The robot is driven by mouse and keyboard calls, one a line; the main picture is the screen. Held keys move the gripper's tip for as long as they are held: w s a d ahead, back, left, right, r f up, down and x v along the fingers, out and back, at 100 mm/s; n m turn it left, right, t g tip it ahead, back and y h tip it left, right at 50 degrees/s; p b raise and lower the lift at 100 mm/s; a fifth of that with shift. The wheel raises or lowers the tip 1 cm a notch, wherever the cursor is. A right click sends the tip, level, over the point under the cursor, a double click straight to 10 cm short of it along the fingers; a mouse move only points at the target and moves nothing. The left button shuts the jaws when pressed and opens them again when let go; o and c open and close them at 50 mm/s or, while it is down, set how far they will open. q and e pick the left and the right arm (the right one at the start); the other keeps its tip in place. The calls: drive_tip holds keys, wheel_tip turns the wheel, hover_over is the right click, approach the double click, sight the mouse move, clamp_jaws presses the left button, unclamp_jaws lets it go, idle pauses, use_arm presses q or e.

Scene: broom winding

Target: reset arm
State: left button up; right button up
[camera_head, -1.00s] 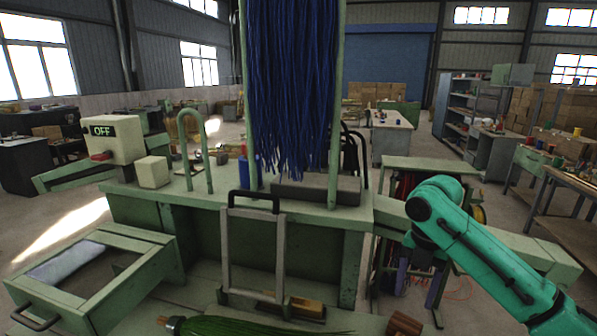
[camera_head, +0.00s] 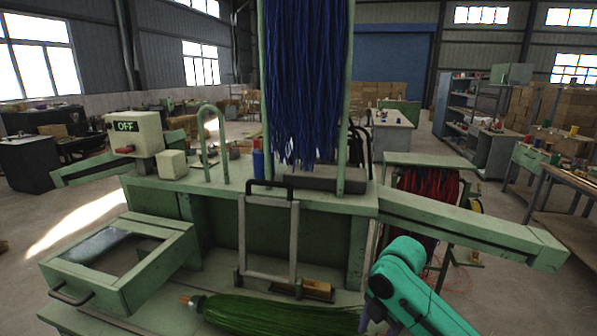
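My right arm, teal, comes in from the lower right of the head view and reaches the bench's front edge. Its dark wrist end is partly visible, but the gripper's fingertips are not clearly shown. My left arm and gripper are not in view. The green machine bench (camera_head: 300,200) stands in front of me. Dark blue bristle strands (camera_head: 306,80) hang between its two upright posts. A green bristle bundle (camera_head: 270,312) with a copper-coloured end lies on the lower shelf, left of my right arm.
A control box (camera_head: 135,134) reading OFF stands at the left. An open drawer-like tray (camera_head: 165,226) juts out at the front left. A grey metal frame (camera_head: 242,235) stands before the bench. A long green beam (camera_head: 470,228) extends right. A red strand rack (camera_head: 430,186) stands behind.

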drive_tip(key=s+a+f+m+t+y, duration=0.2)
drive_tip(key=s+a+f+m, duration=0.2)
drive_tip(key=s+f+m, duration=0.5)
drive_tip(key=s+d+f+m+t+h, duration=0.1)
drive_tip(key=s+d+m+h, duration=0.2)
drive_tip(key=s+d+m, duration=0.85)
wheel_tip(320, 180, down, 28)
drive_tip(key=m+b, duration=0.2)
drive_tip(key=b, duration=0.3)
use_arm(q)
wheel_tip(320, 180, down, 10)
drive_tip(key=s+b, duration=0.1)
drive_tip(key=b, duration=0.4)
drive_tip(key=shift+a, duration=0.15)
use_arm(e)
drive_tip(key=s+d+f+g, duration=0.2)
drive_tip(key=s+f, duration=1.5)
drive_tip(key=f, duration=0.3)
drive_tip(key=shift+s, duration=0.15)
